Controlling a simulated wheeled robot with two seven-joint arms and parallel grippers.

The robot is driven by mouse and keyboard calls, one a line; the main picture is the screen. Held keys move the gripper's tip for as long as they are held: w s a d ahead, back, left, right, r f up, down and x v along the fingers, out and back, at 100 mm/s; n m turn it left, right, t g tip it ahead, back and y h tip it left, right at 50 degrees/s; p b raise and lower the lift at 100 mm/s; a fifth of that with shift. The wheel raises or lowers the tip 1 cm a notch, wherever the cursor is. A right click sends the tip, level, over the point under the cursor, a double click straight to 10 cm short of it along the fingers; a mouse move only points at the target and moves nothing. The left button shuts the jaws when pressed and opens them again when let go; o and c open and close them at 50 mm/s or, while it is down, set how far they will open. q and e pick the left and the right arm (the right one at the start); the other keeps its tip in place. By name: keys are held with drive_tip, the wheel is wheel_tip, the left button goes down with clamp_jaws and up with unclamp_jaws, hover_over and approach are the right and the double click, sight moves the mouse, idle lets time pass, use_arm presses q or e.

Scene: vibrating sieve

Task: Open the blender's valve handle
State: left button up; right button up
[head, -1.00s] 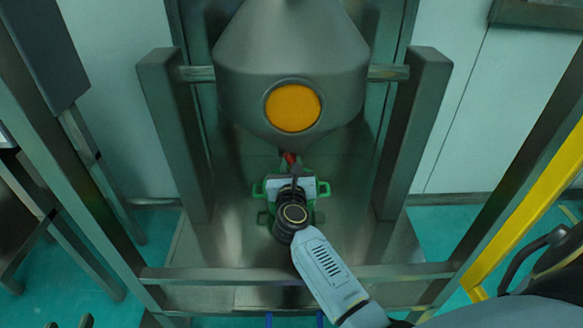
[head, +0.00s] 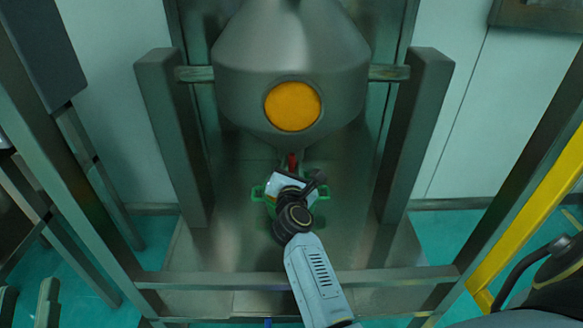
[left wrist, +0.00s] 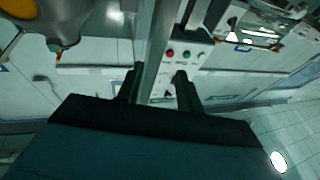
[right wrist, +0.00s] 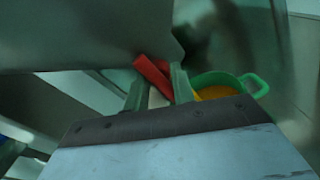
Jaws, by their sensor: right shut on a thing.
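The blender (head: 290,60) is a large grey vessel with an orange round window, narrowing to an outlet at the bottom. Its red valve handle (head: 292,161) shows at that outlet and also in the right wrist view (right wrist: 150,74). My right gripper (right wrist: 158,82) is shut on the red handle, with the handle between its fingertips. In the head view my right wrist partly hides the fingers. My left gripper (left wrist: 158,80) is open and empty, away from the blender; its fingers show at the lower left of the head view (head: 28,296).
A green-handled container (head: 258,192) stands under the outlet, mostly hidden by my right wrist; orange shows inside it in the right wrist view (right wrist: 215,92). Grey posts (head: 175,135) flank the blender. A front rail (head: 220,280) crosses below my right arm.

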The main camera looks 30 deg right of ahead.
drive_tip(key=shift+f, duration=0.1)
drive_tip(key=o, duration=1)
drive_tip(key=shift+s+a, duration=0.2)
use_arm(q)
drive_tip(key=f, duration=0.1)
drive_tip(key=f+g, duration=0.1)
drive_tip(key=f+g+y+p, duration=0.1)
drive_tip(key=shift+w+a+f, duration=0.25)
drive_tip(key=shift+w+f, duration=0.05)
use_arm(e)
drive_tip(key=v, duration=0.7)
